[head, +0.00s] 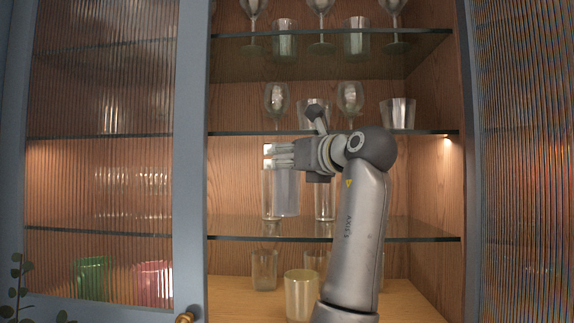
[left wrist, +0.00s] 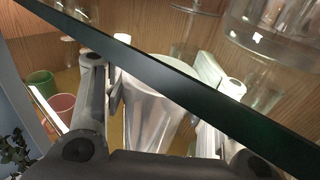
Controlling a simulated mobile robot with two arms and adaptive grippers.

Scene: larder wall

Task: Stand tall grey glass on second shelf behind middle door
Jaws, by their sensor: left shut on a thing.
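The tall grey glass (head: 287,194) hangs upright below my left gripper (head: 284,152), inside the middle bay of the larder. My left gripper is shut on it; in the left wrist view the glass (left wrist: 152,112) is between the two fingers (left wrist: 155,85). The glass is over the shelf (head: 420,229) that bears other tall clear glasses. I cannot tell whether its base touches that shelf. One tall clear glass (head: 267,195) stands just left of and behind it, another (head: 325,196) to its right. My right gripper is not in view.
A glass shelf (head: 235,133) with stemmed glasses runs just above my gripper; its dark edge (left wrist: 190,90) crosses the left wrist view. A cream tumbler (head: 301,296) stands on the wooden floor below. The ribbed left door (head: 190,160) borders the bay. The shelf's left end looks clear.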

